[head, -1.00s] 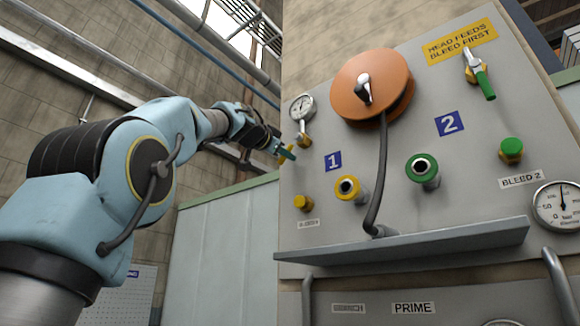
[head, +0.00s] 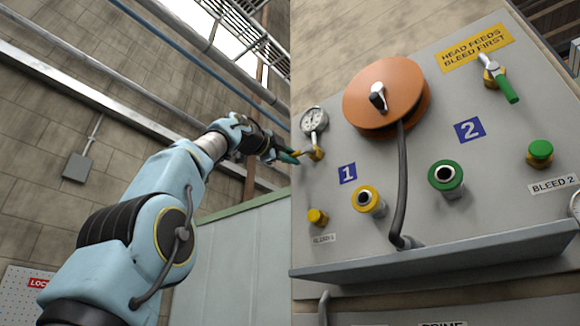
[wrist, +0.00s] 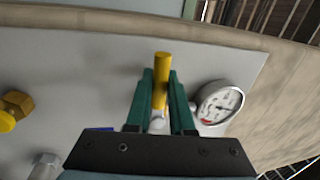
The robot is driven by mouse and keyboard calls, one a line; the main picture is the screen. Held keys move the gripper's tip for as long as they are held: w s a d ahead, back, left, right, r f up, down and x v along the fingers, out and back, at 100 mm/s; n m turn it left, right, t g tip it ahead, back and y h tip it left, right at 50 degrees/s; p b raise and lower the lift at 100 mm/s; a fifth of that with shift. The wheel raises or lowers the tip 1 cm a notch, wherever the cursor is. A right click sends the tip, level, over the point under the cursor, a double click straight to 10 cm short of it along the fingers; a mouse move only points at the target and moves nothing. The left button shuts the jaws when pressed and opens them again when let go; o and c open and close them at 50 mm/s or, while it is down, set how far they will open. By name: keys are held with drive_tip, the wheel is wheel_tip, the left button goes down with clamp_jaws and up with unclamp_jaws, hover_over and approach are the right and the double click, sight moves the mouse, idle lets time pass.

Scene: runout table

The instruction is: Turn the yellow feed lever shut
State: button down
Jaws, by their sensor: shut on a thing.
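The yellow feed lever (wrist: 162,62) shows in the wrist view as a yellow handle between my gripper's two green fingers, its end reaching past the fingertips. My gripper (wrist: 161,78) is shut on it. In the head view my gripper (head: 291,157) is at the panel's left edge, beside the brass valve body (head: 317,154) below the small gauge. The lever is small and mostly hidden by the fingers there, so its exact angle to the pipe cannot be told.
The small gauge (wrist: 220,103) is close to the right finger in the wrist view. The grey panel (head: 400,205) also carries an orange hose reel (head: 378,80), a green-handled valve (head: 508,90), yellow (head: 366,199) and green (head: 446,177) ports, and a shelf (head: 450,255).

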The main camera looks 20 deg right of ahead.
drive_tip(key=shift+r+m, duration=0.25)
drive_tip(key=shift+m, duration=0.25)
drive_tip(key=c, duration=0.8)
unclamp_jaws()
drive_tip(key=shift+b+v, duration=3)
drive_tip(key=shift+v, duration=2.45)
drive_tip(key=shift+w, duration=0.2)
